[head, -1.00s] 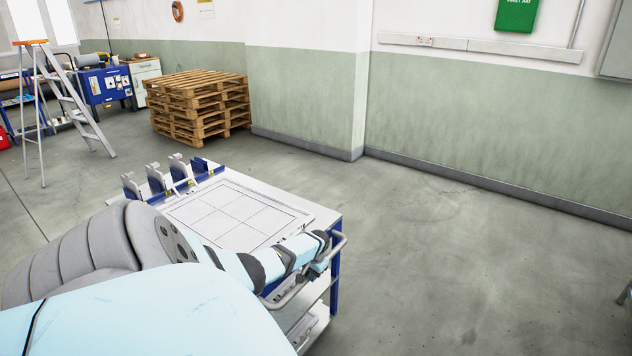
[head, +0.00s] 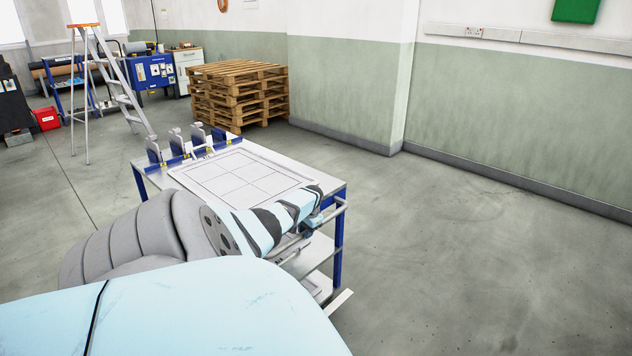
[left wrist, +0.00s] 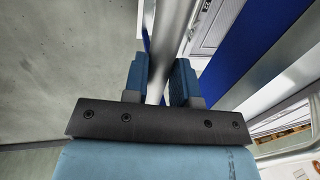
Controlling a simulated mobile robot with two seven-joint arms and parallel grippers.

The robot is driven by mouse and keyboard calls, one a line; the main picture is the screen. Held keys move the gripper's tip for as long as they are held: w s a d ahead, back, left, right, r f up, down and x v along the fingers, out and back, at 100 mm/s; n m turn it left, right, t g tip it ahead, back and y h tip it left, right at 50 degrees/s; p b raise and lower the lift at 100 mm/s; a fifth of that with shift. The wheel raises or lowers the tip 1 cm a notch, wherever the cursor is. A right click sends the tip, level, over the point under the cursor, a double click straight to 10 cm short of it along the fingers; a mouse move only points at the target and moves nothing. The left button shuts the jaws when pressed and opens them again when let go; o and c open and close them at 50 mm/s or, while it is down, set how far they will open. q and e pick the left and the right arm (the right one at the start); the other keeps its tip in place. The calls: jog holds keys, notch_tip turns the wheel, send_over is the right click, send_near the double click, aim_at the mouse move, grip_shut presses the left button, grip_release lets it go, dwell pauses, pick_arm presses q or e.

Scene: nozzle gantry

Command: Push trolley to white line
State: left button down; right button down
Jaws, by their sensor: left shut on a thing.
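The trolley (head: 328,188) has a pale top, blue legs and a lower shelf. It stands on the grey floor ahead of me. A tubular handle (head: 341,207) runs along its near right end. My left gripper (head: 316,222) is shut around this handle. The left wrist view shows the metal bar (left wrist: 165,38) between the two blue fingers (left wrist: 160,80). My left arm hides the trolley's near side. A white strip (head: 341,302) shows low beside the near leg; I cannot tell whether it is a floor line or a part. My right gripper is not in view.
The trolley top carries a gridded white panel (head: 243,180) and several upright holders (head: 175,142). Stacked pallets (head: 238,92) stand by the wall behind it. A stepladder (head: 122,92) and a red box (head: 47,118) are at the left. The floor on the right is clear.

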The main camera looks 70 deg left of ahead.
pick_arm(q)
jog(key=shift+s+a+b, duration=0.3)
jog(key=shift+a+b, duration=0.15)
jog(key=shift+a, duration=0.15)
jog(key=shift+s+a+b, duration=0.25)
jog(key=shift+a+b, duration=0.2)
jog(key=shift+a, duration=0.1)
jog(key=shift+a+r, duration=0.1)
jog(key=c, duration=1.3)
grip_release()
jog(key=o, duration=0.3)
jog(key=shift+a, duration=0.1)
jog(key=shift+o, duration=0.3)
jog(key=shift+s, duration=0.1)
